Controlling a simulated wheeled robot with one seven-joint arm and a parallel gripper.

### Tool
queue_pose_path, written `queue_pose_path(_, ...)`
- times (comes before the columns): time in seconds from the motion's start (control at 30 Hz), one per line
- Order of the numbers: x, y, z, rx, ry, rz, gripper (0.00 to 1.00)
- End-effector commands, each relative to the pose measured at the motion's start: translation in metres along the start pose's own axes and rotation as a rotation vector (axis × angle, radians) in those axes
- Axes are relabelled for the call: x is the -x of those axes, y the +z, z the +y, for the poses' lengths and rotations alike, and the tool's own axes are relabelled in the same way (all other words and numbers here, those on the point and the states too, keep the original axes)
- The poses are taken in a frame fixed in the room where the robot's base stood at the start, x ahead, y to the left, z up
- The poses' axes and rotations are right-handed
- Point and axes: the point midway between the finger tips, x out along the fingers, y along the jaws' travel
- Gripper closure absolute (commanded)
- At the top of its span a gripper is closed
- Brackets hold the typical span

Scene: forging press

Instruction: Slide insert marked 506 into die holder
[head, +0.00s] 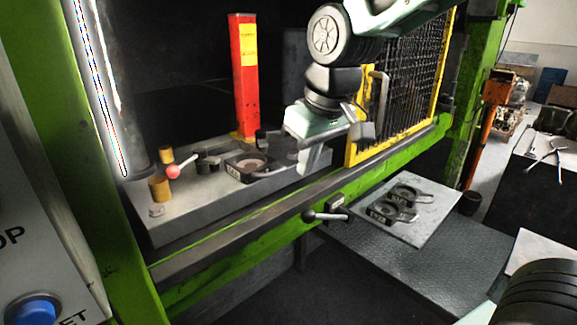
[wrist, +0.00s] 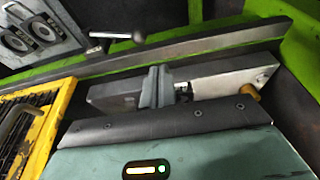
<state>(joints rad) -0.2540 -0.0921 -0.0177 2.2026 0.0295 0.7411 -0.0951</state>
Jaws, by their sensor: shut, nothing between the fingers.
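A dark insert with a round pale recess and a bar handle (head: 250,166) sits on the grey press bed, where the die holder appears to be. I cannot separate its edges from the holder, and no number on it is readable. Two similar inserts (head: 400,200) lie on a pale plate on the side shelf. They also show in the wrist view (wrist: 30,32), their markings too small to read. My gripper (head: 284,147) is over the bed, just right of and behind the seated insert. In the wrist view its fingers (wrist: 156,86) are together and empty.
A red post (head: 244,75) stands behind the bed. A red-knobbed lever (head: 173,172) and brass posts (head: 160,188) are at its left. A yellow mesh guard (head: 405,90) stands close right of my arm. A black-knobbed lever (head: 325,215) juts from the green front rail.

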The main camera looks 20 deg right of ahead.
Motion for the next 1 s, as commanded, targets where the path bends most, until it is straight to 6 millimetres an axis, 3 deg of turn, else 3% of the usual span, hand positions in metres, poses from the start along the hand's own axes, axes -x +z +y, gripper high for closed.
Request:
queue_pose_path(0.2,-0.046,0.001,-0.001,0.001,-0.001,-0.007,1.0)
queue_pose_path(0.5,-0.054,-0.033,-0.001,0.0,-0.001,-0.001,1.0)
queue_pose_path(1.0,-0.058,-0.04,0.0,0.0,0.0,0.001,1.0)
